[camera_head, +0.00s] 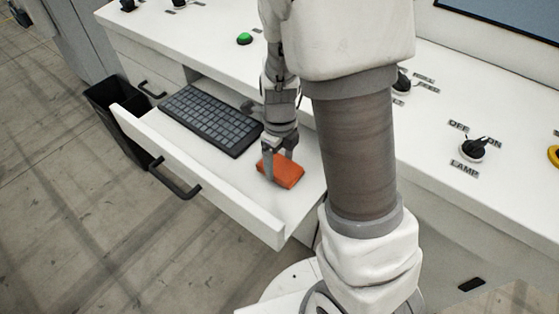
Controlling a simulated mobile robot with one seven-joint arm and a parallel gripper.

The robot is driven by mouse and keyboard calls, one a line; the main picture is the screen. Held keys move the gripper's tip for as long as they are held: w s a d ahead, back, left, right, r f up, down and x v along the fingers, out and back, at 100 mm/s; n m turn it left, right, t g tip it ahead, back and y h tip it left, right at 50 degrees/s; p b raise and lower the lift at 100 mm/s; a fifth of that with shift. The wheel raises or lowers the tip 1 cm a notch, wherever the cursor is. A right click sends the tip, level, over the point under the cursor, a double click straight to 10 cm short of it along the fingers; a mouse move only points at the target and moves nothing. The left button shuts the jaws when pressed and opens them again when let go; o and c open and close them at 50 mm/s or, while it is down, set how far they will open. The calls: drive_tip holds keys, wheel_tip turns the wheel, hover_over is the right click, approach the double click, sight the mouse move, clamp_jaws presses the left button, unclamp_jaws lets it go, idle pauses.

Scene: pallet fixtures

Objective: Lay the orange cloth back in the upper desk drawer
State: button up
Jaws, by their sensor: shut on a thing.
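The orange cloth (287,174) is a small folded block inside the open upper desk drawer (205,180), at its right end. My gripper (270,172) points down into the drawer and is shut on the cloth. The cloth is at or very near the drawer floor; I cannot tell whether it touches. The drawer is white, pulled out, with a dark handle (173,182) on its front. Part of the cloth is hidden behind a finger.
A dark keyboard (212,118) lies in the drawer left of my gripper. The white desk top (190,45) above carries a green button (244,39) and a lamp knob (472,148). A black bin (115,100) stands left of the drawer.

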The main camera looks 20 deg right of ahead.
sight(279, 166)
drive_tip(key=shift+f, duration=0.15)
drive_tip(key=o, duration=1)
wheel_tip(279, 166, up, 12)
drive_tip(key=p, duration=0.3)
drive_tip(key=shift+s+r+n+t, duration=0.95)
drive_tip(key=shift+s+r+n, duration=1.35)
drive_tip(key=shift+n, duration=2.5)
drive_tip(key=shift+s+r+n+t, duration=0.9)
drive_tip(key=shift+s+r+n, duration=1.45)
drive_tip(key=shift+n, duration=2.45)
drive_tip(key=shift+s+r+n+t, duration=0.95)
drive_tip(key=shift+s+r+n, duration=1.35)
drive_tip(key=shift+n, duration=2.5)
